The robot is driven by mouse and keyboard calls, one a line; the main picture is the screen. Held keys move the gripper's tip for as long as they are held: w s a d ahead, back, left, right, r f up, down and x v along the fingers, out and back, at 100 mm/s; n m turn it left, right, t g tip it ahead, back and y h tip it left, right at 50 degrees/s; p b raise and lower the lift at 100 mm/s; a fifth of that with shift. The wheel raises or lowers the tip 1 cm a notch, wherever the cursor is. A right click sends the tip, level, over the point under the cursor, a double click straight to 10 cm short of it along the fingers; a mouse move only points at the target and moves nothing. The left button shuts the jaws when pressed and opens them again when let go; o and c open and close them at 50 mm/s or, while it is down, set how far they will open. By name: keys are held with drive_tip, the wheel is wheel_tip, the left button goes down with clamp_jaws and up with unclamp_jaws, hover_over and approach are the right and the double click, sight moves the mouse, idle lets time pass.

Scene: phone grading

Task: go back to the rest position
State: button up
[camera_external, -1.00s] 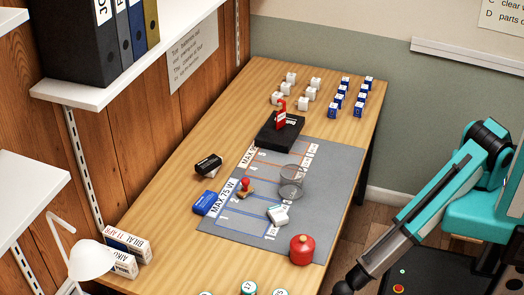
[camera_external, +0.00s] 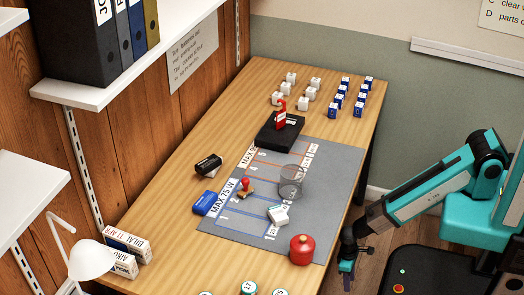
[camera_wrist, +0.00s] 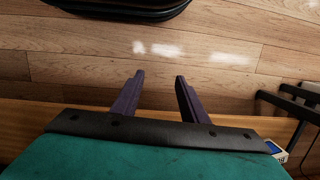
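My gripper (camera_external: 347,268) hangs beside the right edge of the table in the external view, fingers pointing down. In the wrist view its two dark purple fingers (camera_wrist: 157,95) stand apart with nothing between them, so it is open and empty. The wooden floor shows beyond the fingers. My arm reaches out to the left from its base at the right.
The wooden table (camera_external: 190,150) carries a grey mat (camera_external: 335,185), a red canister (camera_external: 302,250), a mesh cup (camera_external: 290,181), a black box (camera_external: 280,131) and a red stamp (camera_external: 245,187). Several white and blue blocks stand at the back. The canister is nearest my gripper.

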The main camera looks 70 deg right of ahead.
drive_tip(key=s+d+r+g+b, duration=0.2)
drive_tip(key=s+d+g, duration=0.1)
drive_tip(key=s+d, duration=0.8)
drive_tip(key=shift+d+g+h, duration=0.3)
drive_tip(key=shift+d, duration=1.2)
drive_tip(key=shift+s, duration=0.1)
